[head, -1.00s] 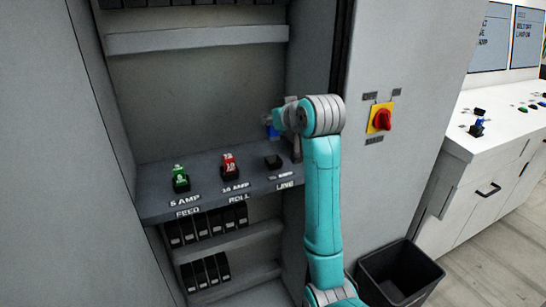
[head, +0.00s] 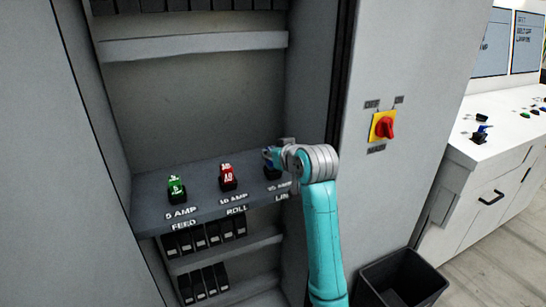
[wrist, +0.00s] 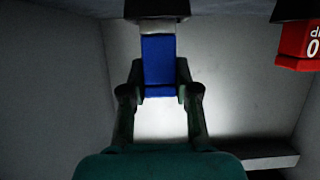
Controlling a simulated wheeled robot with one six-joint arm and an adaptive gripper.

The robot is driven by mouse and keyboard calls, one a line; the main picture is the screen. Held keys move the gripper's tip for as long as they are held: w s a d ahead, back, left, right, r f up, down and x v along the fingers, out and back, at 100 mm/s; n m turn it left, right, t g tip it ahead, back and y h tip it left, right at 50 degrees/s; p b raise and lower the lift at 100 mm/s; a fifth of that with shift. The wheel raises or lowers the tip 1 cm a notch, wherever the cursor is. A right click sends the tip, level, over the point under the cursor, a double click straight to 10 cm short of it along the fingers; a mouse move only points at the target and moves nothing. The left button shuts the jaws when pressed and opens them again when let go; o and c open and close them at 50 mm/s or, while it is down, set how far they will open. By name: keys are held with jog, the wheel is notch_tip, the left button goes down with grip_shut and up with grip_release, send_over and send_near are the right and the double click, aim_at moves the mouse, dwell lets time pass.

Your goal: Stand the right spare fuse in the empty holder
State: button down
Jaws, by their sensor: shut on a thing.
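My gripper (head: 275,160) is shut on a blue fuse (wrist: 159,65). The fuse stands between the two fingers in the wrist view, its pale end against a black holder (wrist: 163,8) at the top of that picture. In the head view the black holder (head: 272,174) is the rightmost on the shelf, directly under my gripper and partly hidden by it. The fuse appears lined up with the holder. I cannot tell how far its end is inside.
A green fuse (head: 176,187) and a red fuse (head: 227,173) stand in holders to the left on the grey shelf (head: 150,215). The red one also shows in the wrist view (wrist: 299,42). The cabinet side wall is close on the right. A bin (head: 400,280) stands below.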

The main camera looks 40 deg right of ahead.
jog(key=shift+f, duration=0.85)
jog(key=c, duration=0.9)
grip_release()
jog(key=shift+w+f, duration=0.1)
jog(key=shift+f, duration=0.05)
jog(key=shift+o, duration=0.2)
jog(key=shift+r, duration=0.25)
jog(key=shift+s+a+r, duration=0.1)
jog(key=shift+s+r, duration=0.15)
jog(key=shift+s, duration=0.15)
jog(key=v, duration=1.1)
jog(key=shift+r, duration=0.2)
jog(key=shift+f, duration=0.1)
